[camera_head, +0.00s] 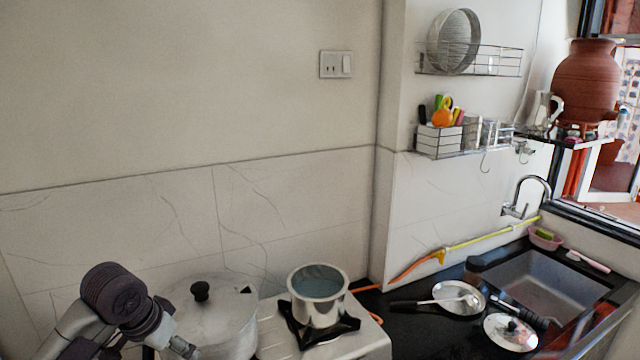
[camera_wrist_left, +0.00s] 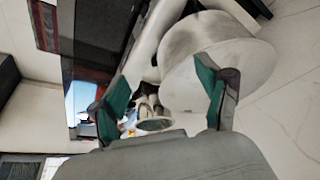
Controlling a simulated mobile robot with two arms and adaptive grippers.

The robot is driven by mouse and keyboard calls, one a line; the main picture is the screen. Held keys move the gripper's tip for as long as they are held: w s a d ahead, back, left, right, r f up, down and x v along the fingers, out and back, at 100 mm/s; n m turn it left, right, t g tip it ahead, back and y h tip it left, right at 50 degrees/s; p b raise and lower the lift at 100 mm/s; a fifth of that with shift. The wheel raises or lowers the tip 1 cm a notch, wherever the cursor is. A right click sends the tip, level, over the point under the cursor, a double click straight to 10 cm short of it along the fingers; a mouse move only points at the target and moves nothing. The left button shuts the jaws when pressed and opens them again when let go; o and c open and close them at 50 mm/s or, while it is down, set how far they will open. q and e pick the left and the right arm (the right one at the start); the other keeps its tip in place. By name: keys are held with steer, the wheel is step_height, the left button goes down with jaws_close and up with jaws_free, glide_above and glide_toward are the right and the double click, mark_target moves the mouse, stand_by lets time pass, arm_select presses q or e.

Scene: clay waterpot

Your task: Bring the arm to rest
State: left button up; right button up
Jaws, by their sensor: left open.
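My left arm comes in at the lower left of the head view, bent in front of the wall and beside the large lidded pot (camera_head: 215,325). Its gripper is not clearly visible there. In the left wrist view my left gripper (camera_wrist_left: 162,75) has its two green-lined fingers spread wide, with nothing held between them. A large pale rounded vessel (camera_wrist_left: 205,50) shows behind the fingers; I cannot tell for certain which one it is. My right gripper is not in view. The brown clay waterpot (camera_head: 585,82) stands upright on a ledge by the window at the upper right.
An open steel pot (camera_head: 318,300) sits on the stove (camera_head: 365,345). A pan (camera_head: 458,297), a lid (camera_head: 510,332) and the sink (camera_head: 550,285) are at the right on the black counter. Wire racks (camera_head: 470,62) hang on the wall. Space above the stove is clear.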

arm_select(q)
steer(key=s+d+f, duration=0.8)
steer(key=s+f, duration=0.4)
steer(key=f, duration=0.1)
steer(key=s+a+f+n, duration=0.1)
steer(key=s+f, duration=0.1)
steer(key=s, duration=0.7)
steer(key=s+f+n, duration=0.1)
steer(key=s+f, duration=0.1)
steer(key=s, duration=0.6)
step_height(320, 180, down, 36)
steer(key=s+g+y+b, duration=0.1)
steer(key=s+g+b, duration=0.15)
steer(key=b, duration=0.65)
steer(key=s+a+f+b, duration=0.1)
steer(key=s+f+b, duration=0.1)
steer(key=s+f, duration=0.6)
steer(key=s+a+f+b, duration=0.2)
steer(key=s+f, duration=0.6)
steer(key=f, duration=0.4)
steer(key=shift+f+m+b, duration=0.25)
steer(key=shift+m+b, duration=0.05)
steer(key=shift+b, duration=0.45)
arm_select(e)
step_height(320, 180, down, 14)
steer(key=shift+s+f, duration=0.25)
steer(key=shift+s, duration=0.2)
